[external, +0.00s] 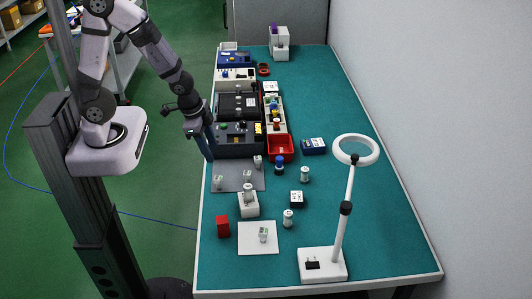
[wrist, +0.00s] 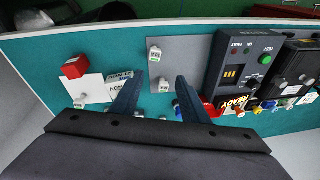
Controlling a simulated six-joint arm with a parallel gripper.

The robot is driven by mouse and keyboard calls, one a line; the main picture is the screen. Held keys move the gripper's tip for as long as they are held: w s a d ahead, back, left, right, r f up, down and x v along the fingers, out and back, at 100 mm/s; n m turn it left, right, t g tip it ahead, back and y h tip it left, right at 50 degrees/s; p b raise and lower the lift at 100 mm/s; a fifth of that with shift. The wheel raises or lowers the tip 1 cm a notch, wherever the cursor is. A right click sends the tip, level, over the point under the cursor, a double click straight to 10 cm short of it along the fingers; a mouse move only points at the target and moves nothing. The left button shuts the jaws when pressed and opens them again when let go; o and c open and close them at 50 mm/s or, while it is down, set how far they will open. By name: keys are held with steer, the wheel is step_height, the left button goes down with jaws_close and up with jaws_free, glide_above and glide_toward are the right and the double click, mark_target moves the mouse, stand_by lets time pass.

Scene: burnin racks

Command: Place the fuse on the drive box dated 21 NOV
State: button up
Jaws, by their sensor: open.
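My gripper (external: 207,148) is open and empty, above the left edge of the table by the grey mat (external: 230,185). In the wrist view its two blue fingers (wrist: 158,100) stand wide apart, with a small white green-marked piece (wrist: 163,85) of the mat between them. Similar pieces stand on the mat (external: 218,181) and on a white plate (external: 243,247). A white block (external: 248,209) carries a white cylinder.
A dark control unit (external: 238,135) and a red bin (external: 281,147) stand beyond the mat. A ring lamp (external: 322,264) is at front right. The right side is clear.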

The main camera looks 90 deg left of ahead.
steer(key=s+d+r+n+g+h, duration=0.1)
steer(key=s+d+r+n+g, duration=0.1)
steer(key=s+d+r, duration=0.3)
steer(key=s+d, duration=0.1)
steer(key=s, duration=0.2)
steer(key=shift+g, duration=0.3)
steer(key=shift+a, duration=0.1)
step_height(320, 180, down, 5)
steer(key=b, duration=0.4)
steer(key=shift+r, duration=0.2)
